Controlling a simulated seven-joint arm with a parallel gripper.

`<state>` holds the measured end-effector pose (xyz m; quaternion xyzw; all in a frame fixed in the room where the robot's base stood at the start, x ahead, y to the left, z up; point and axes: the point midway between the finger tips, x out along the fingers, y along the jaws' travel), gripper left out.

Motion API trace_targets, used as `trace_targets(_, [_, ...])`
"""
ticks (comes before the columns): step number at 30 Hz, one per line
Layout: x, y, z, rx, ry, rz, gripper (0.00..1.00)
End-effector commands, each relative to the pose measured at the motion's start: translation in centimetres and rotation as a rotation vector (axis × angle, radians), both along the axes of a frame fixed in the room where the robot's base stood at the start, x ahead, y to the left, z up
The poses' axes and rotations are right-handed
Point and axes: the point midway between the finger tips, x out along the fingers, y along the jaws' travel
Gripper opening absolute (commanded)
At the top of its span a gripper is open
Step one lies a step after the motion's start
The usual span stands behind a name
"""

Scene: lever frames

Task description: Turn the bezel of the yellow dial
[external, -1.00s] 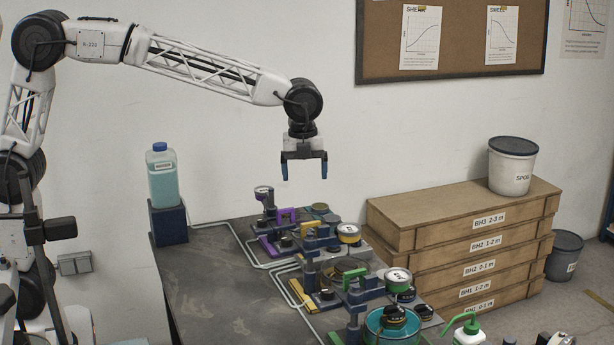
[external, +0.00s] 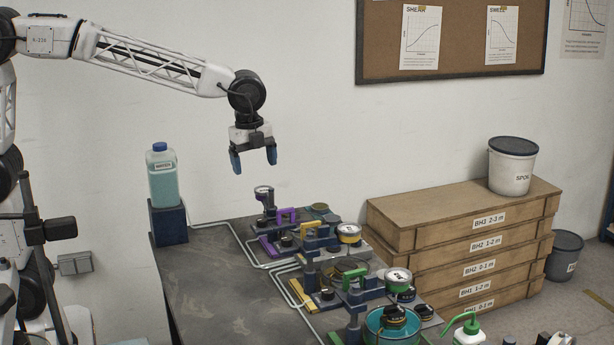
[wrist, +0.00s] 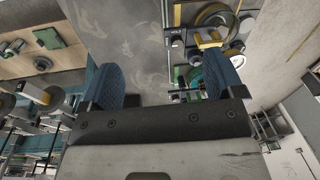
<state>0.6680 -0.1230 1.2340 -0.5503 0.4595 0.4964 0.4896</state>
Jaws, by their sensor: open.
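The yellow dial (external: 349,234) has a round pale face and a yellow bezel. In the external view it stands on the middle apparatus of the row, beside a yellow lever frame (external: 309,252). My gripper (external: 254,166) is open and empty, high above the bench and to the left of the dial. Its two blue fingers point down, slightly tilted. In the wrist view the open fingers (wrist: 164,80) frame the grey bench top.
A purple-marked apparatus (external: 267,215) stands behind the yellow one, and a green-marked one (external: 357,290) in front. A water bottle (external: 162,176) stands on a dark block at left. Stacked wooden boxes (external: 460,235) stand at right. The left bench top (external: 215,285) is clear.

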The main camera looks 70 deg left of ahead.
Motion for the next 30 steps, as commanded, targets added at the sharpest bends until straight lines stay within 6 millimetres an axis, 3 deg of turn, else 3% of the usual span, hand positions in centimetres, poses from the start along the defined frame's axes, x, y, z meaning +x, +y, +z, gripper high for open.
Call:
trace_targets(12, [-2.8,1.5,0.1,-0.012,-0.010,0.117,0.87])
trace_targets(30, [-2.3,1.2,0.1,-0.014,-0.007,0.144,0.87])
